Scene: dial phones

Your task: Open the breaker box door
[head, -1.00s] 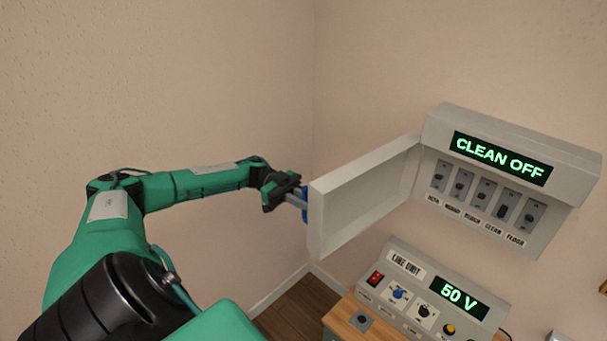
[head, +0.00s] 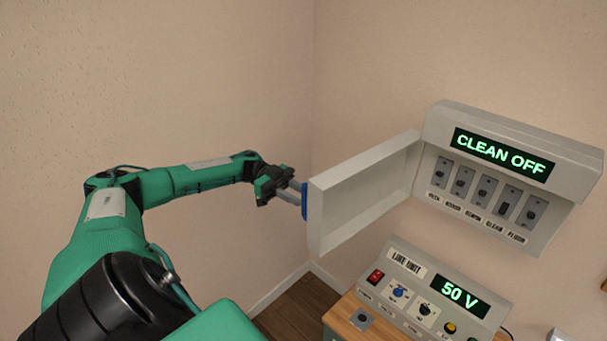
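The breaker box (head: 437,205) is on the wall at the right, with a display reading CLEAN OFF and a row of several switches. Its grey door (head: 362,195) is swung out wide to the left, so the switches are in plain sight. A blue handle (head: 304,200) shows at the door's outer edge. My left gripper (head: 294,194) is at this handle, its fingers reaching toward it from the left. The door hides part of the contact, so I cannot tell if the fingers are closed on it. My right gripper is not in view.
Below the box, a line unit (head: 402,262) with a 50 V display, a red switch and knobs stands on a wooden table (head: 345,312). The walls meet in a corner behind the door. The space left of the door, above my arm, is clear.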

